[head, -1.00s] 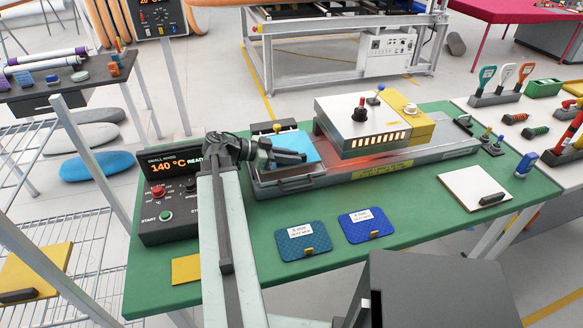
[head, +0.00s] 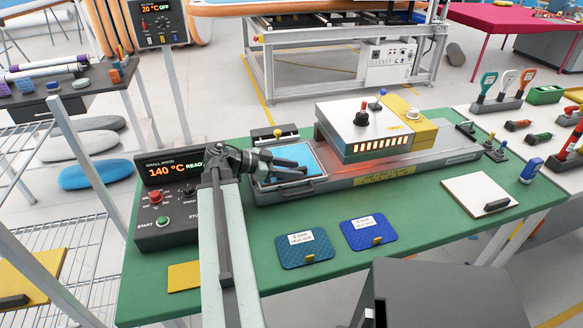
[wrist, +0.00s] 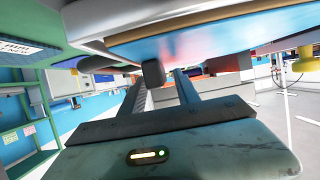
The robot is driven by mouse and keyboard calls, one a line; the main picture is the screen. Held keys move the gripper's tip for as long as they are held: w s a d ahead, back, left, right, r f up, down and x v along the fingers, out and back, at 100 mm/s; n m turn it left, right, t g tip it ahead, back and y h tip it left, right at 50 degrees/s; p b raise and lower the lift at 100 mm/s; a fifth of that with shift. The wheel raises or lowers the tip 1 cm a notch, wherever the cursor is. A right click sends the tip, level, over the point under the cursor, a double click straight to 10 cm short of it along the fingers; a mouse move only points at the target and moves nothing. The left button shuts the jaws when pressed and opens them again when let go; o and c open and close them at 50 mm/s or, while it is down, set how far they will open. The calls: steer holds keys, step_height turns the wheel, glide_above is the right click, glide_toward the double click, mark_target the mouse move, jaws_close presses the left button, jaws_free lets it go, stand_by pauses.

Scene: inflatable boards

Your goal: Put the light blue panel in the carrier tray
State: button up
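The light blue panel (head: 297,152) lies in the carrier tray (head: 318,184) at the left end of the heater bench, and looks flat within the rim. My gripper (head: 304,167) is over the panel's front part and covers some of it. Its two fingers look spread apart in the head view. In the wrist view, the fingers (wrist: 168,78) have a gap between them, with a light blue surface (wrist: 200,42) close by. Any contact between the fingers and panel is hard to tell.
The heater hood (head: 366,130) glows right of the tray. The control box (head: 170,200) stands left. Two blue pads (head: 304,250) (head: 376,233) lie in front on the green table (head: 420,215). A white board (head: 480,192) lies at right.

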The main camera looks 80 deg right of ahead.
steer(key=p+v, duration=0.4)
steer(key=v, duration=0.7)
steer(key=shift+r, duration=0.15)
steer(key=shift+w+a, duration=0.25)
steer(key=shift+w, duration=0.2)
